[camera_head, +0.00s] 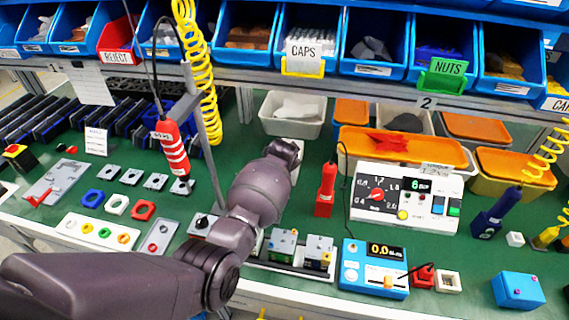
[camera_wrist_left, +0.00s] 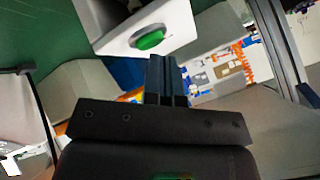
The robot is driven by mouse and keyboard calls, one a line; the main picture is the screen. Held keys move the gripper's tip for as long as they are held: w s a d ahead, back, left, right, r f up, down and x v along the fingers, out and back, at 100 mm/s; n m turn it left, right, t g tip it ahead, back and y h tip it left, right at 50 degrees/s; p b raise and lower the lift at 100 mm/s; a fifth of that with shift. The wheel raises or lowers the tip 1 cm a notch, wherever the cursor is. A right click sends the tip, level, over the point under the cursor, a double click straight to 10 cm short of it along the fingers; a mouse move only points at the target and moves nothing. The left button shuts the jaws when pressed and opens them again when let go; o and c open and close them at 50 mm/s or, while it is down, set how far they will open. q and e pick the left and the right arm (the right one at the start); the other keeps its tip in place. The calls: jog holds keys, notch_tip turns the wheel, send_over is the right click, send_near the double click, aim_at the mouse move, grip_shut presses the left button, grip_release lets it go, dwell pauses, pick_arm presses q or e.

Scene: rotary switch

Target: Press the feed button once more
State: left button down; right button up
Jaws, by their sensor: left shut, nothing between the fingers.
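In the left wrist view a green oval button (camera_wrist_left: 150,38) sits in a dark ring on a white box (camera_wrist_left: 120,20). I take it for the feed button, but I read no label on it. My left gripper (camera_wrist_left: 165,60) is shut and empty, its dark fingertips just below the button in that picture. They look apart from it, though depth is hard to judge. In the head view my left arm reaches over the bench, and its wrist and hand hide the fingertips and this button. My right gripper is in neither view.
A white panel (camera_head: 420,212) with a red knob and display stands right of my arm, beside a red upright tool (camera_head: 326,188). A blue meter (camera_head: 352,283) reads about 0.0. A red tool (camera_head: 173,153) hangs left. Blue bins (camera_head: 375,68) line the shelf above.

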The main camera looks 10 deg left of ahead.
pick_arm(q)
jog(key=shift+f, duration=0.1)
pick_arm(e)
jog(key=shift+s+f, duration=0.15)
pick_arm(q)
jog(key=shift+f, duration=0.2)
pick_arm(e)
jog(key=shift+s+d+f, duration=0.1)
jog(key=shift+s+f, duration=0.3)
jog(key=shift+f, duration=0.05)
pick_arm(q)
jog(key=shift+f, duration=0.1)
jog(key=shift+r+p, duration=0.7)
jog(key=shift+r, duration=0.25)
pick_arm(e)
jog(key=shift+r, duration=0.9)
